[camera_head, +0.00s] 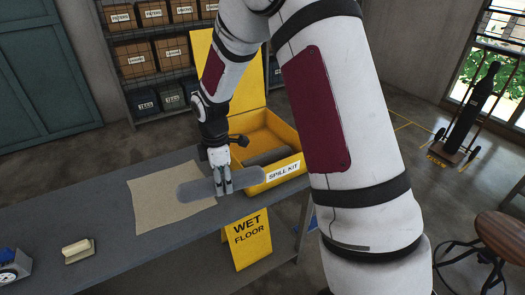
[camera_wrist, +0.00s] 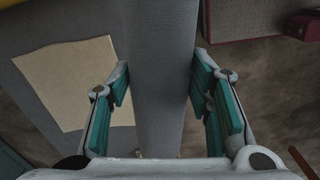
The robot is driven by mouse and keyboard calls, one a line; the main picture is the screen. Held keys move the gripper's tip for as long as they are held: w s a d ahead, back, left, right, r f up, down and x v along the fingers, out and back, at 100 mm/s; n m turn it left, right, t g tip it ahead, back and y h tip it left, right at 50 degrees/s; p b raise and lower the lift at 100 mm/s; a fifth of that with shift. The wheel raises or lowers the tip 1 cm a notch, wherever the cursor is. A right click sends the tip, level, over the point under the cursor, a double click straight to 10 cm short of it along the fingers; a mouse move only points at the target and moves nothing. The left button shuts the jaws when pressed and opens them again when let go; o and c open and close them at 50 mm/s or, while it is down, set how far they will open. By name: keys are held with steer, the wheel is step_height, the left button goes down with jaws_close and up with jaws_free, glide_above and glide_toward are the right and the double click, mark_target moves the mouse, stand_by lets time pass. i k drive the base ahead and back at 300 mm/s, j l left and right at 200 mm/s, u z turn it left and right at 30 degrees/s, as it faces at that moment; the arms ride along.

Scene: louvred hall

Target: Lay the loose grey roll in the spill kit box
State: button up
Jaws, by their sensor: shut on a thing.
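The loose grey roll (camera_head: 197,190) is held in my gripper (camera_head: 223,185), crosswise, in front of the yellow spill kit box. In the wrist view the grey roll (camera_wrist: 158,90) runs between the two teal finger pads of my gripper (camera_wrist: 160,90). In the head view the roll's right end is close to the box's labelled front wall; I cannot tell whether they touch. The yellow spill kit box (camera_head: 282,176) stands on the bench with its lid raised. Grey contents (camera_head: 268,156) show inside it, partly hidden by the box wall and my arm.
A tan sheet (camera_head: 150,205) lies on the grey bench (camera_head: 110,203), left of the box. A cream and yellow block (camera_head: 78,250) and a blue and grey device (camera_head: 14,265) are at the bench's left.

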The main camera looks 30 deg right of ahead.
mark_target(251, 147)
steer(key=i+l, duration=0.3)
steer(key=l, duration=0.15)
steer(key=i+l, duration=0.3)
steer(key=l, duration=0.2)
steer(key=i+l, duration=0.3)
steer(key=l, duration=0.15)
